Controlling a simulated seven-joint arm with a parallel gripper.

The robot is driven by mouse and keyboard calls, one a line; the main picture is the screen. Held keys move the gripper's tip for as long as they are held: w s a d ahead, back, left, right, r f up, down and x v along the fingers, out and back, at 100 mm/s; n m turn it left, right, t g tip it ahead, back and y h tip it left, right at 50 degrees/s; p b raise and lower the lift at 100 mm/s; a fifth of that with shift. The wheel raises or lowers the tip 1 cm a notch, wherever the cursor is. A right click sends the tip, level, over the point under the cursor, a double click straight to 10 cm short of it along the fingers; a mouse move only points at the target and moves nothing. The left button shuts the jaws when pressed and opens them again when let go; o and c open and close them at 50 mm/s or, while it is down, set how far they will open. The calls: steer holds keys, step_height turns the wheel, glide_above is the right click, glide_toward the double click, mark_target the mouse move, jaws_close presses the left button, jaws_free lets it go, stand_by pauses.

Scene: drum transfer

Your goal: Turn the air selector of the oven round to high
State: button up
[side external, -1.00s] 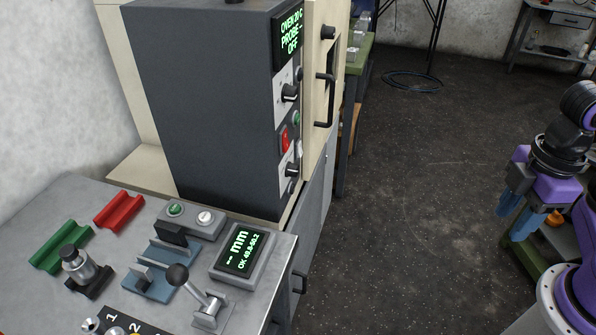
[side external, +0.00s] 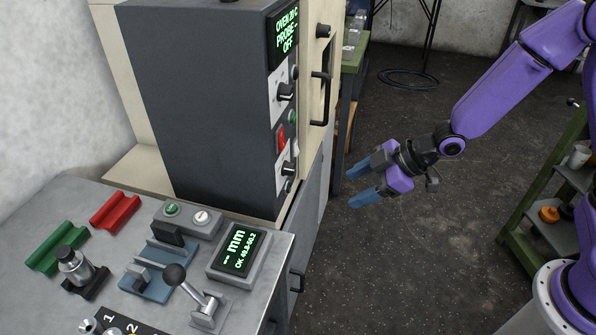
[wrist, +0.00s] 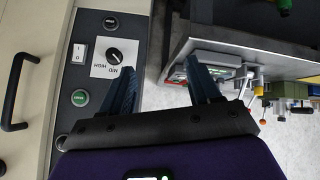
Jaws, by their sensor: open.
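The oven (side external: 205,100) is a dark grey and cream cabinet with controls on its narrow front. Two black knobs show in the side view, an upper one (side external: 286,92) and a lower one (side external: 287,168). In the wrist view, a black knob (wrist: 115,56) sits on a white plate lettered MID and HIGH; its exact setting is too small to read. My gripper (side external: 353,184) is open and empty, in the air to the right of the oven front. In the wrist view its blue fingers (wrist: 160,70) are apart, the left fingertip appearing just below the knob plate. No contact shows.
A red rocker switch (side external: 281,138) and a green button (side external: 292,117) lie between the knobs. The oven door handle (side external: 321,98) sticks out beside them. The bench (side external: 190,290) with a lever and display stands in front. Open floor (side external: 400,270) lies below my gripper.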

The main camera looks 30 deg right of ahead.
steer(key=w+d+f+t+y, duration=0.2)
steer(key=w+f+y, duration=0.1)
steer(key=w+f, duration=0.35)
steer(key=m+t+y, duration=0.1)
steer(key=t+y, duration=0.3)
glide_toward(294, 171)
steer(key=x, duration=0.9)
steer(key=c, duration=1)
